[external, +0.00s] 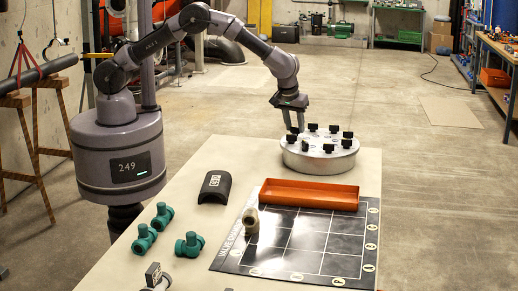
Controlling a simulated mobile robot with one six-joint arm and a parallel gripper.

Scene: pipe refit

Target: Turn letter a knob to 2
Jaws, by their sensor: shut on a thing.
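A round silver drum (318,161) stands on the far part of the table, with several black knobs on its top. One black knob (313,127) is at the back, and another (328,148) is at the front. My gripper (295,128) points down at the left back of the drum and is shut on a knob there.
A dark curved cover (215,187) and green valves (188,244) lie to the left. The table (230,158) is bare left of the drum.

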